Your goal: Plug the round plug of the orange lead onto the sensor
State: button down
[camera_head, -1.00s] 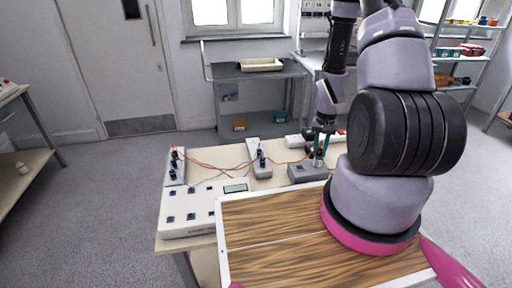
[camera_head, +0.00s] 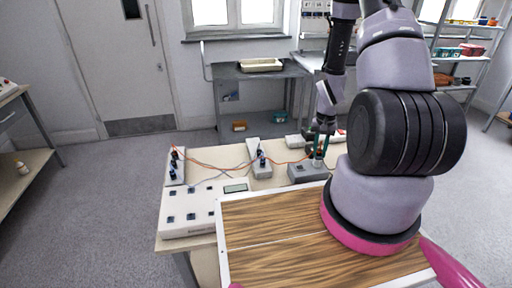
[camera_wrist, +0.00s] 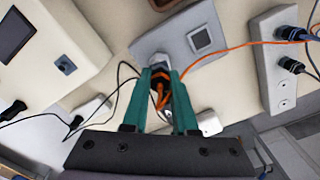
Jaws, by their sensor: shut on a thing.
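My gripper (camera_wrist: 160,95), with teal fingers, is shut on the round plug (camera_wrist: 161,84) of the orange lead (camera_wrist: 232,46). The plug is mostly hidden between the fingers. The sensor (camera_wrist: 154,63), a metal piece on a grey block (camera_wrist: 180,52), is right at the fingertips in the wrist view. I cannot tell whether the plug touches or sits on it. In the head view my gripper (camera_head: 318,146) is directly above the grey block (camera_head: 306,173), where the lead (camera_head: 285,162) runs in from the left.
A grey socket strip (camera_wrist: 272,74) holds dark plugs at the right of the wrist view. A white control unit (camera_head: 190,205) with a display stands at the left of the bench. Dark cables and a white box (camera_wrist: 95,108) lie nearby. A wooden board (camera_head: 270,235) is in front.

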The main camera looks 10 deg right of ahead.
jog(key=m, duration=0.2)
jog(key=shift+m, duration=0.4)
jog(key=m, duration=0.2)
jog(key=shift+m, duration=1)
jog(key=m, duration=0.4)
jog(key=c, duration=0.6)
grip_release()
